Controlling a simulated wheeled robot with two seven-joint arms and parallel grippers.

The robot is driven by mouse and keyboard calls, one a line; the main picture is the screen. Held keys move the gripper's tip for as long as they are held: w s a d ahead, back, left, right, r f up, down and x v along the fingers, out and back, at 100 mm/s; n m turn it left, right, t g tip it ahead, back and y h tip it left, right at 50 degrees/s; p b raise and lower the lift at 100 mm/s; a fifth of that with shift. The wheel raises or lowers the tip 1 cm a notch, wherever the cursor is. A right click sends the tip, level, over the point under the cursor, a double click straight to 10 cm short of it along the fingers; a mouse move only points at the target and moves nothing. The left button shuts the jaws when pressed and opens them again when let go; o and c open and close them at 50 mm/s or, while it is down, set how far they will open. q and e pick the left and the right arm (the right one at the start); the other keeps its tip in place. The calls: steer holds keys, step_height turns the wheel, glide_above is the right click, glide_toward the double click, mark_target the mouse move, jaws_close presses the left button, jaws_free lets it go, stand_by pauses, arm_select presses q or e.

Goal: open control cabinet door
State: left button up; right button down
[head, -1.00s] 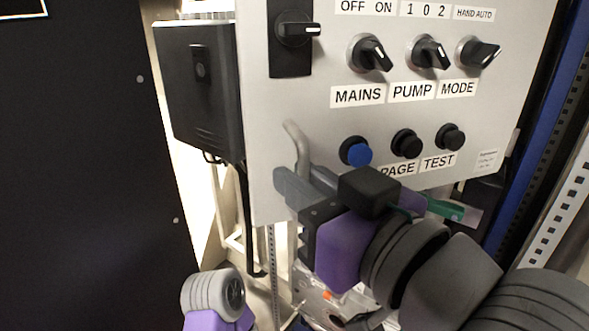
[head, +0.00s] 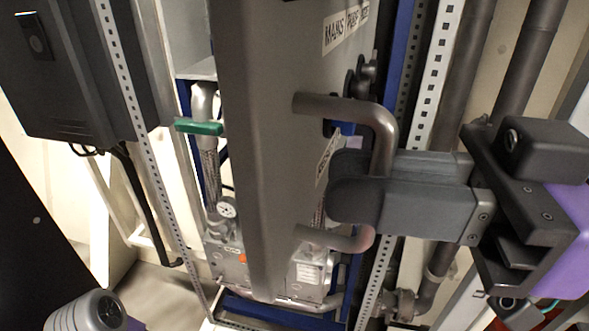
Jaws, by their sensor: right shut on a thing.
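The control cabinet door (head: 252,150) is swung open and shows nearly edge-on in the middle of the head view. Its grey front, with labels and dark knobs, faces right. The bent grey door handle (head: 345,108) sticks out from that front. My right gripper (head: 362,190) comes in from the right and is shut on the upright part of the handle, hiding its middle. Part of my left arm (head: 92,312) shows at the bottom left; its gripper is out of view.
Behind the door are pipes with a green valve lever (head: 200,126) and a pressure gauge (head: 227,208). A black box (head: 75,70) hangs at the upper left. Perforated rails (head: 437,70) and dark pipes (head: 525,65) stand at the right. A black panel (head: 35,230) fills the lower left.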

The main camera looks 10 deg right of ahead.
steer(key=shift+s+d+g, duration=0.15)
steer(key=shift+d+g, duration=0.15)
steer(key=shift+d, duration=0.1)
steer(key=c, duration=1.3)
jaws_free()
steer(key=v, duration=0.7)
steer(key=shift+d+p, duration=0.3)
steer(key=shift+p, duration=0.15)
steer(key=shift+s, duration=0.1)
